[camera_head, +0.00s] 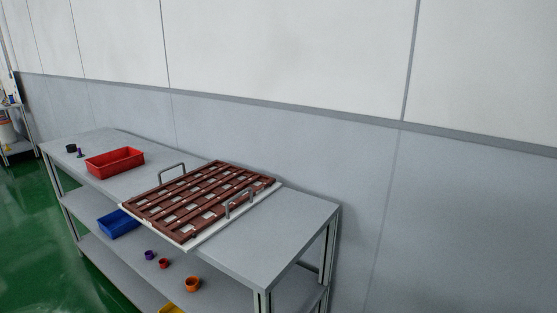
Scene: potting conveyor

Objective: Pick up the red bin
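The red bin (115,162) is an open, shallow rectangular box. It sits upright on the top of a grey shelf table (285,225), toward its far left end in the head view. I cannot make out anything inside it. Neither of my grippers shows in this view, and nothing is touching the bin.
A brown slotted tray (196,198) with two grey handles lies right of the bin. A dark pot (71,148) and a small purple piece (80,153) stand left of it. The shelf below holds a blue bin (118,223) and small pots, including an orange one (192,284).

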